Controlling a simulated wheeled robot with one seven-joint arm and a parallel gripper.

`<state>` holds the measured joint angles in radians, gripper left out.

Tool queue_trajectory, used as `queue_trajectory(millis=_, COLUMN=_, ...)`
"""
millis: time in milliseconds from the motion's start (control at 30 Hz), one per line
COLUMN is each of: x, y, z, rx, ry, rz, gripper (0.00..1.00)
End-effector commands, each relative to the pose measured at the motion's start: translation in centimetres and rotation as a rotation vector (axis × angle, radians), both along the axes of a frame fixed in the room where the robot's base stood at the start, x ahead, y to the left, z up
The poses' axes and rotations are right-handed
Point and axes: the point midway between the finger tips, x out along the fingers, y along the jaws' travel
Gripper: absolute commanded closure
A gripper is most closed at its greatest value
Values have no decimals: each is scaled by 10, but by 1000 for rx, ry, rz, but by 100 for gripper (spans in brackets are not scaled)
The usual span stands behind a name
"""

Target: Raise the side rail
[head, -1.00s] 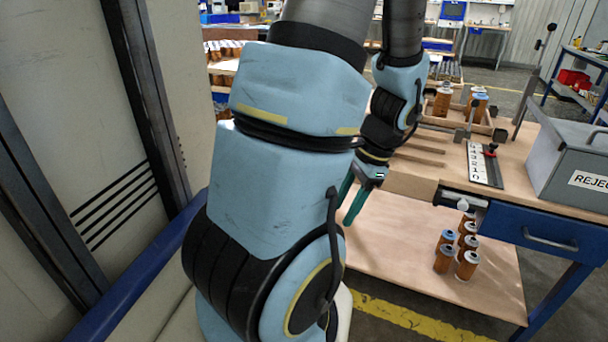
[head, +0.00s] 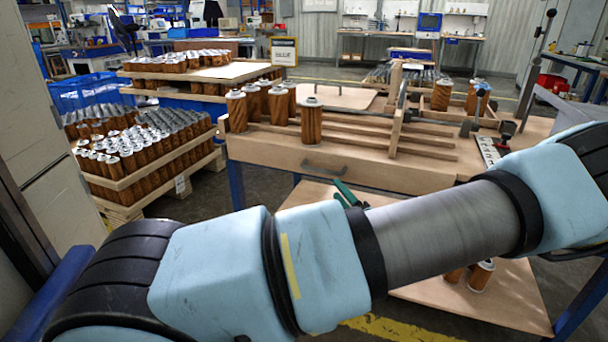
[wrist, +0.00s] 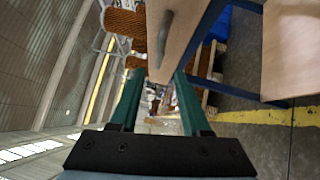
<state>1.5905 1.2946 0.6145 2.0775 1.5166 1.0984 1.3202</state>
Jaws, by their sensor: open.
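Several wooden rails (head: 375,137) lie low across the top of the workbench, beside an upright wooden piece (head: 397,112). I cannot tell which of them is the side rail. My gripper (head: 346,194) shows only as green fingers in front of the bench, below its top and apart from the rails; my arm hides part of it. In the wrist view my gripper (wrist: 158,78) has its two green fingers apart with nothing between them. Beyond the fingers is the bench front with a dark handle (wrist: 165,34).
Brown filter cartridges (head: 311,122) stand on the bench's left part and back right. A drawer handle (head: 325,167) sticks out of the bench front. A lower shelf (head: 480,312) holds more cartridges. A crate of cartridges (head: 110,180) stands left; a tall black-knobbed lever (head: 535,62) rises right.

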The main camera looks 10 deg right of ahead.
Motion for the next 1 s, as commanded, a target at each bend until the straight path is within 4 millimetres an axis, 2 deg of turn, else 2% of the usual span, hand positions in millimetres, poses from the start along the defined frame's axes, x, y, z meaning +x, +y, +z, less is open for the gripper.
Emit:
queue_trajectory(millis=167, x=16, y=3, z=3, rx=8, ry=-3, rz=-5, gripper=53)
queue_trajectory(millis=600, x=87, y=26, z=12, rx=4, ry=-1, rz=-1, gripper=53)
queue_trajectory(millis=800, x=100, y=30, z=14, rx=4, ry=0, rz=-2, gripper=53)
queue_trajectory(millis=1000, x=102, y=30, z=14, rx=4, ry=0, rz=-3, gripper=53)
